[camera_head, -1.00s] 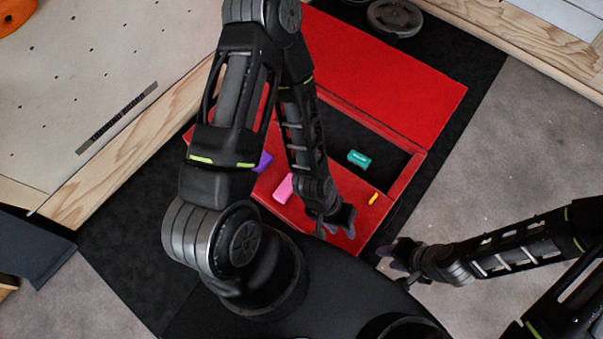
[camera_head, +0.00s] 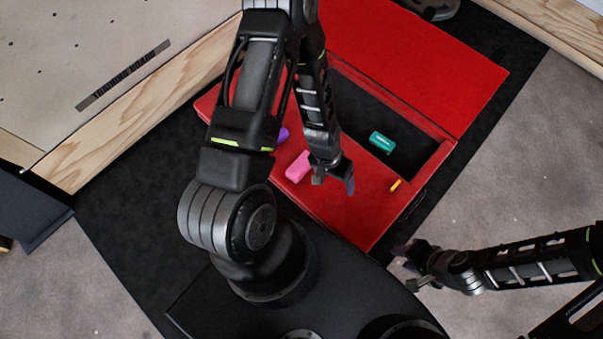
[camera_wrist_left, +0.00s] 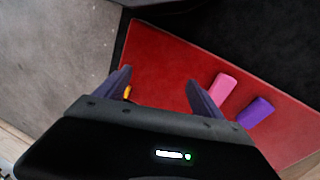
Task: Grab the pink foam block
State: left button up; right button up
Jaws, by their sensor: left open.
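The pink foam block (camera_head: 299,166) lies on the red surface of the box, just left of my left gripper in the head view. My left gripper (camera_head: 335,184) is open and empty above the red surface. In the left wrist view the pink block (camera_wrist_left: 221,88) lies to the right of the right finger of my left gripper (camera_wrist_left: 158,90), outside the jaws. My right gripper (camera_head: 407,264) is off to the right beyond the box's near corner; its jaw state is unclear.
A purple block (camera_head: 283,134) lies beyond the pink one; it also shows in the left wrist view (camera_wrist_left: 255,112). A teal block (camera_head: 382,142) is in the box's dark compartment. A small yellow piece (camera_head: 395,185) lies near the right edge. The red lid (camera_head: 420,60) is open behind.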

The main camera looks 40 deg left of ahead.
pick_arm(q)
jog(key=w+a+f+y+b, duration=0.1)
jog(key=w+a+f+b, duration=0.1)
jog(key=a+f+b, duration=0.3)
jog(key=w+a+f+b, duration=0.2)
jog(key=w+a+f, duration=0.15)
jog(key=f, duration=0.25)
jog(key=m+y+b, duration=0.1)
jog(key=b, duration=0.7)
send_over(301, 163)
jog(key=shift+g, duration=0.3)
jog(key=f, duration=0.6)
jog(key=shift+s+d, duration=0.1)
jog(key=shift+d, duration=0.3)
jog(key=shift+a, duration=0.25)
jog(key=shift+r, duration=0.1)
pick_arm(e)
notch_tip(301, 163, down, 18)
jog(key=w, duration=0.1)
jog(key=shift+w+d+f, duration=0.15)
jog(key=shift+w+d, duration=0.05)
jog(key=shift+d, duration=0.15)
pick_arm(q)
jog(key=shift+f, duration=1.3)
pick_arm(e)
jog(key=shift+f, duration=0.6)
pick_arm(q)
jog(key=shift+f+b, duration=0.1)
jog(key=shift+b, duration=0.25)
